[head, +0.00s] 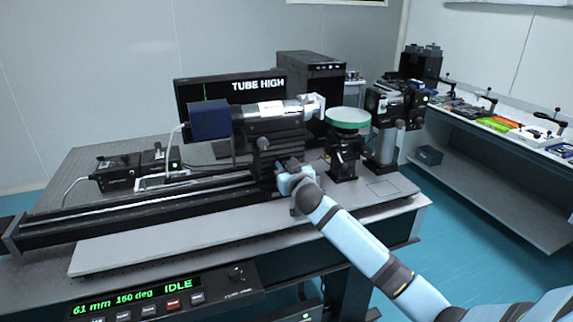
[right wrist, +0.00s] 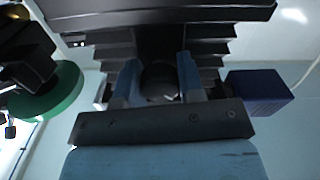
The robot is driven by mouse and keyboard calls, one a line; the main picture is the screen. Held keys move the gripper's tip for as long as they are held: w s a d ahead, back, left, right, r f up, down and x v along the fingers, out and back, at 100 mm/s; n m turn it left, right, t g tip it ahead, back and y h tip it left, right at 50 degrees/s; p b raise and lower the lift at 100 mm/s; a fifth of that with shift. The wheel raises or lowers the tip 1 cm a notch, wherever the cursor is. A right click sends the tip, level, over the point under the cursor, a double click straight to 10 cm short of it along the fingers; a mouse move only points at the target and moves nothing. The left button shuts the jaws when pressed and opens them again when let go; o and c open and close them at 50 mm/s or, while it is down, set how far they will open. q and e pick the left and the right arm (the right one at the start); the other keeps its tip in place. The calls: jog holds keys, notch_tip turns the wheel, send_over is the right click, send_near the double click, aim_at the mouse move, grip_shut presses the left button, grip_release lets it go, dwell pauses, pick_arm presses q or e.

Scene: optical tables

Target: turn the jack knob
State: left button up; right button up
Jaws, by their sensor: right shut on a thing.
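The lab jack (head: 266,143) is a black stack with bellows-like sides under the silver tube (head: 272,109). The jack also shows in the right wrist view (right wrist: 205,48). My right gripper (head: 284,165) is at the jack's front low side. In the right wrist view its two blue fingers (right wrist: 160,82) are shut on a dark round knob (right wrist: 160,76). The knob is largely hidden by the gripper in the head view. The display behind reads "TUBE HIGH" (head: 258,86). My left gripper is not in view.
A green-topped round stand (head: 348,118) is just right of the jack. A long black rail (head: 140,205) runs left along the table. The front console (head: 165,300) reads "61 mm 160 deg IDLE". A side bench (head: 500,165) stands at right.

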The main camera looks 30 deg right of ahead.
jog(key=shift+r+n+p, duration=0.1)
jog(key=shift+n+p, duration=0.45)
jog(key=shift+n, duration=0.35)
jog(key=shift+n+p, duration=0.55)
jog(key=shift+n, duration=0.35)
jog(key=n+p, duration=0.2)
jog(key=n, duration=0.1)
jog(key=shift+n, duration=0.3)
jog(key=n+p, duration=0.1)
jog(key=n, duration=0.1)
jog(key=shift+n, duration=0.4)
jog(key=n+p, duration=0.1)
jog(key=n, duration=0.2)
jog(key=shift+p, duration=0.35)
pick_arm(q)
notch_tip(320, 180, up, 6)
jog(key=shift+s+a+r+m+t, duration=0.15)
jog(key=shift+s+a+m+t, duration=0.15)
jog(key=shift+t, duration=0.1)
pick_arm(e)
jog(key=shift+n, duration=0.7)
pick_arm(q)
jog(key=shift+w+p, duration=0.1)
jog(key=shift+p, duration=0.2)
pick_arm(e)
jog(key=o, duration=0.9)
